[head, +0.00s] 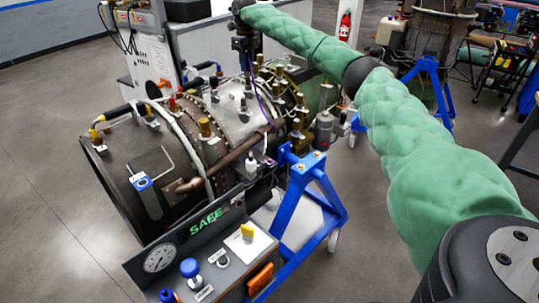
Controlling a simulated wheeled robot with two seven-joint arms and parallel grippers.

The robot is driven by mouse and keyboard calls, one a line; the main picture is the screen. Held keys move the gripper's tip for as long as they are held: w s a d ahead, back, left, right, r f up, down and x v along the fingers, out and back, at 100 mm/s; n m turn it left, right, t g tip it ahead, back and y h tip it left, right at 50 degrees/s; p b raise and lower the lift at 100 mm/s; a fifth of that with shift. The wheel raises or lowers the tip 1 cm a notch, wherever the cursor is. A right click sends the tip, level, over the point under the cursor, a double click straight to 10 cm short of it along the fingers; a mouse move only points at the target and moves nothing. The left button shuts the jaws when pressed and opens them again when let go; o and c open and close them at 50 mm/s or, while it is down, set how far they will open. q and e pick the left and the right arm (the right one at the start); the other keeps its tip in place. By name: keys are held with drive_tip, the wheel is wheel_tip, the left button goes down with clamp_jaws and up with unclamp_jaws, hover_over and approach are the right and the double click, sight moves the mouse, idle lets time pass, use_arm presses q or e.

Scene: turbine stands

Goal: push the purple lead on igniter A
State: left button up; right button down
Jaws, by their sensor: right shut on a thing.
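My right arm reaches in from the right across the engine, and its dark gripper (246,66) points down over the top of the engine (238,118). The gripper is small in the picture and appears shut on the upper end of the purple lead (261,103). The thin purple lead runs down from it across the casing toward a copper pipe. Several brass fittings stand around there. I cannot tell which one is igniter A, nor whether the lead touches it. My left gripper is out of view.
The engine lies on a blue stand (312,188). In front is a control panel (205,232) with a gauge (160,257), a green SAFE sign and a blue knob (190,268). A grey cabinet (153,60) stands behind. The floor at left is clear.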

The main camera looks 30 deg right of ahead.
drive_tip(key=c, duration=0.8)
unclamp_jaws()
drive_tip(key=shift+c, duration=0.2)
drive_tip(key=shift+f, duration=0.1)
drive_tip(key=shift+r+p, duration=1)
drive_tip(key=shift+r, duration=2.55)
